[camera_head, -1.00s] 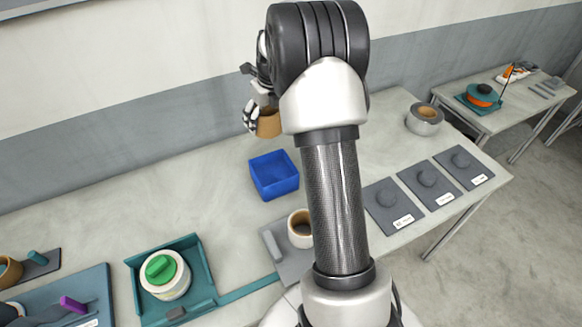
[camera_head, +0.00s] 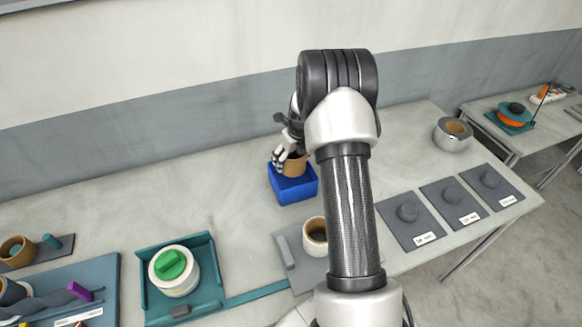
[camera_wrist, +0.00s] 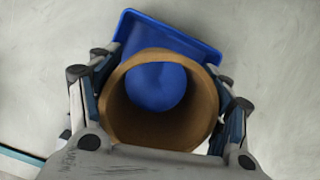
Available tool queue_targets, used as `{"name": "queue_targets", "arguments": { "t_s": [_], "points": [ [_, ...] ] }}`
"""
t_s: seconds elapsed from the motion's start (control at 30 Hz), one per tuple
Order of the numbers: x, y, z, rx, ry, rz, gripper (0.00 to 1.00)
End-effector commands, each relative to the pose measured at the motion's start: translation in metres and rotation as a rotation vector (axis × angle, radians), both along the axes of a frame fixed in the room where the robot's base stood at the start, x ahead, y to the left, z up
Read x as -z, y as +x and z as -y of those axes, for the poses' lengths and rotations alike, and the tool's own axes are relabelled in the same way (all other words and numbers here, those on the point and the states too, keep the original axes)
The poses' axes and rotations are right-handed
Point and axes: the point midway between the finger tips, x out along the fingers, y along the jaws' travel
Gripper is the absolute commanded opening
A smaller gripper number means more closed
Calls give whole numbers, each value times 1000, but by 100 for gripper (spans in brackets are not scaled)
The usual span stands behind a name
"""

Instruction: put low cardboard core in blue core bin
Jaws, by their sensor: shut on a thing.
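My gripper (camera_head: 284,162) is shut on a low brown cardboard core (camera_head: 295,166), a short open ring. In the wrist view the core (camera_wrist: 205,110) sits between the two fingers (camera_wrist: 160,108), and the blue bin's floor shows through its hole. The blue core bin (camera_head: 290,190) stands on the bench under the core. In the wrist view the bin's rim (camera_wrist: 172,30) shows beyond the core. The core is over the bin's opening; its exact height above the floor is hard to tell.
A grey plate with a pale-rimmed core (camera_head: 315,236) is in front of the bin. A teal tray (camera_head: 210,290) with a green-topped roll (camera_head: 174,270) stands at left. Bench left of the bin is clear.

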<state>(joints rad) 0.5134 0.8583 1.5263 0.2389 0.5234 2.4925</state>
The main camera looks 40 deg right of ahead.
Motion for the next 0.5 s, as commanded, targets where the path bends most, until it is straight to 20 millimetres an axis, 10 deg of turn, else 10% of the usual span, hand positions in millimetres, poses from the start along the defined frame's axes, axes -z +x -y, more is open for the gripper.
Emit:
{"name": "queue_targets", "arguments": {
  "t_s": [0.2, 0.5],
  "points": [
    [35, -1, 0, -1, 1, -3, 48],
    [36, 0, 0, -1, 1, -1, 48]
  ]
}}
